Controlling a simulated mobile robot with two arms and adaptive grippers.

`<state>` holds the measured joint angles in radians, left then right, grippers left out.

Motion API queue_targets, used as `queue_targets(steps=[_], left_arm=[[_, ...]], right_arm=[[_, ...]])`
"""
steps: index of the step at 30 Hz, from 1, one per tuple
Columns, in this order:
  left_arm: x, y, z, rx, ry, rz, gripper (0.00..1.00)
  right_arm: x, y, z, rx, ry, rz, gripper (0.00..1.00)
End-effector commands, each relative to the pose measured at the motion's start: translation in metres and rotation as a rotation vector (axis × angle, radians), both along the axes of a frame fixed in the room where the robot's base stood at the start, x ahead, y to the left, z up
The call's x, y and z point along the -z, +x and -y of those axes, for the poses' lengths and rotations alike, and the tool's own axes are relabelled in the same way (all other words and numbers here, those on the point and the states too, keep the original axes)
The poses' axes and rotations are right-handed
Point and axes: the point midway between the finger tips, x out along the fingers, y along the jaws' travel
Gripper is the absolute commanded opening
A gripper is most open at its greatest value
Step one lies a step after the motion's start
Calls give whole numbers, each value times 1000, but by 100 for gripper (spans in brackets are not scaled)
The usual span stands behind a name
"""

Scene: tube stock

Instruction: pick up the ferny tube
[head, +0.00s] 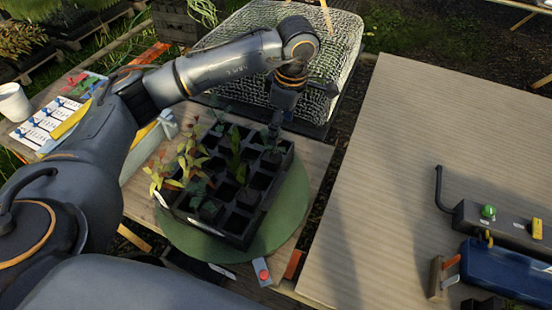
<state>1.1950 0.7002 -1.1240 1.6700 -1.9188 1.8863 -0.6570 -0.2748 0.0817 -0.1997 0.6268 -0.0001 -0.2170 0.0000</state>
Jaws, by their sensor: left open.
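A black tray (235,239) of square cells stands on a round green mat (292,208). Several cells hold plants, others look empty. A reddish-yellow leafy plant (192,155) grows at the left, an upright strap-leaved green one (236,153) near the middle, and a small dark green one (270,137) near the back right. Which is the ferny tube I cannot tell for sure at this size. My left gripper (277,122) is open, pointing down above the back right of the tray, close over the dark green plant. Its fingertips are small and dark. My right gripper is not in view.
A mesh-covered crate (345,50) stands behind the tray. A white cup (14,102) and a white label board (43,122) are at the left. The wooden table (420,130) at right is mostly bare, with a dark tool holder (500,222) and a blue case (500,270) near its edge.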

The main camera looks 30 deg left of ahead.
Motion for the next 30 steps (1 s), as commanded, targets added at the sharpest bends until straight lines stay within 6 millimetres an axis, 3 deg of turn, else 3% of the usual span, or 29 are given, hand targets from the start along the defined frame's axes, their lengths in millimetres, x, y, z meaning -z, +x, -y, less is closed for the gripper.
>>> queue_targets(steps=[6,9,15,21,25,30], left_arm=[[43,-3,-6,0,0,-6,74],[58,-2,-7,0,-2,-4,74],[71,-2,-10,0,-2,-2,74],[95,-6,-22,-2,0,-7,74],[113,-6,-23,0,-3,-4,74],[121,-5,-24,1,-3,0,74]], right_arm=[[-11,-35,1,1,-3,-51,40],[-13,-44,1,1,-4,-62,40],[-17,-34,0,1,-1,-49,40],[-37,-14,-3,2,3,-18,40],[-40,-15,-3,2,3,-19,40],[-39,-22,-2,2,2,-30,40]])
